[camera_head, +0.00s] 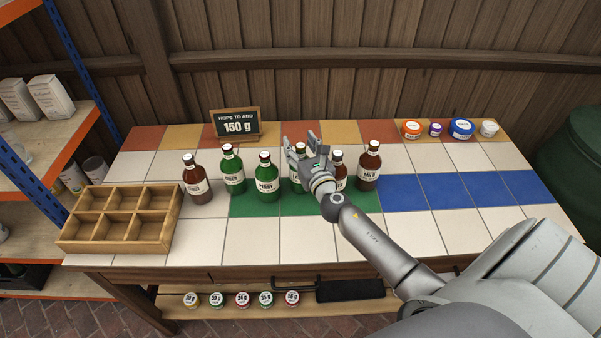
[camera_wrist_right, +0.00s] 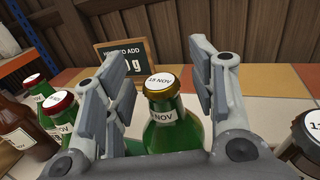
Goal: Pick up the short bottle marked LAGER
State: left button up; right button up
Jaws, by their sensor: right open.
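Several short bottles stand in a row on the tiled table. No label that I can read says LAGER. A green bottle (camera_head: 296,184) is partly hidden by my right gripper (camera_head: 301,142), so its label does not read clearly. In the right wrist view this green bottle (camera_wrist_right: 168,135), with a gold-rimmed cap marked 15 NOV, stands upright between the fingers of the right gripper (camera_wrist_right: 155,65). The fingers are open and spread to either side of it. The green PERRY bottle (camera_head: 266,178) stands just left of it. My left gripper is not in view.
Green CIDER (camera_head: 232,170) and a brown bottle (camera_head: 196,182) stand further left; brown bottles, one marked MILD (camera_head: 368,167), stand close on the right. A wooden crate (camera_head: 165,240) sits at front left. A 150 g sign (camera_head: 237,124) stands behind. Blue tiles (camera_head: 440,190) are clear.

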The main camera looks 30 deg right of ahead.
jog(key=shift+c, duration=0.4)
grip_shut()
jog(key=shift+r, duration=0.2)
